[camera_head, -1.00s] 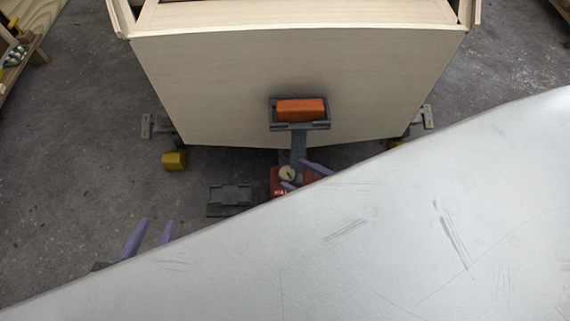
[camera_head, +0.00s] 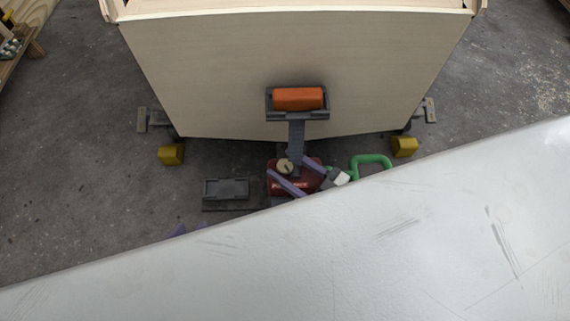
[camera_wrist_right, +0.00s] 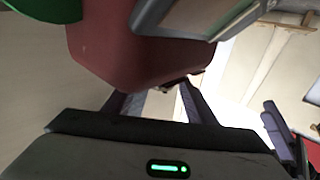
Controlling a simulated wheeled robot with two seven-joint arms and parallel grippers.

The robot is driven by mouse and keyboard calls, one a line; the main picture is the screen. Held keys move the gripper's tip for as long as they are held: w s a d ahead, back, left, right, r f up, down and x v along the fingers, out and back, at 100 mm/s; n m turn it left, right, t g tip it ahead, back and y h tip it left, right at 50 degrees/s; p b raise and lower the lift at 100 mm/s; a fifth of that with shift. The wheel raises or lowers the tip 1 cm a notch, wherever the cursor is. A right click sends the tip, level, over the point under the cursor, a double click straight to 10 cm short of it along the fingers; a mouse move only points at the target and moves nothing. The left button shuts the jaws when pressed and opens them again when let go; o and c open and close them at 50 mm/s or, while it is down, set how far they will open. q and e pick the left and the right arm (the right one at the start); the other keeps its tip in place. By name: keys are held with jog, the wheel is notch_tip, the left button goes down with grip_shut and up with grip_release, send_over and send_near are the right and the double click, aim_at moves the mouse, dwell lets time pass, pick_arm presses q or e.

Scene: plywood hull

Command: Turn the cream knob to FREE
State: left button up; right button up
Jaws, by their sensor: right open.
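The cream knob (camera_head: 285,166) sits on a red housing (camera_head: 284,187) below the plywood hull, at the picture's middle. It has a dark mark on its face; no lettering is readable. My right gripper (camera_head: 287,165) is open, its purple fingers coming in from the right, with the tips on either side of the knob. I cannot tell whether they touch it. In the right wrist view my open fingers (camera_wrist_right: 155,105) show in front of a pale surface; the knob is not clearly seen. My left gripper (camera_head: 190,228) shows only its purple tips beyond the white panel's edge.
A large white panel (camera_head: 400,255) covers the lower right of the head view. A grey tray (camera_head: 227,188) lies left of the housing. A green handle (camera_head: 370,159) stands right.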

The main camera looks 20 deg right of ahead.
pick_arm(q)
jog(key=shift+d, duration=0.1)
pick_arm(e)
jog(key=shift+w+a, duration=0.25)
jog(key=shift+w, duration=0.1)
jog(key=shift+c, duration=0.5)
jog(key=c, duration=1)
jog(key=shift+o, duration=0.3)
jog(key=shift+w+d+f+n+g+y+b, duration=0.1)
jog(key=shift+f+n+g+y+b, duration=0.1)
jog(key=shift+n+g+y+b, duration=0.6)
jog(key=shift+n+y+b, duration=0.1)
jog(key=shift+y+b, duration=0.15)
jog(key=shift+n+g+y+b, duration=0.4)
jog(key=shift+y+b, duration=0.05)
jog(key=shift+r+g+y, duration=0.15)
jog(key=shift+g+y, duration=0.15)
jog(key=shift+g, duration=0.1)
pick_arm(q)
jog(key=shift+w+d+f+m+g+h, duration=0.15)
jog(key=shift+d+f+m+g, duration=0.15)
jog(key=shift+d+f, duration=0.15)
jog(key=shift+w+d+f+m+g+h, duration=0.1)
jog(key=shift+d+f+m+g+h, duration=0.1)
jog(key=shift+d+f+g, duration=0.25)
jog(key=shift+a+f, duration=0.1)
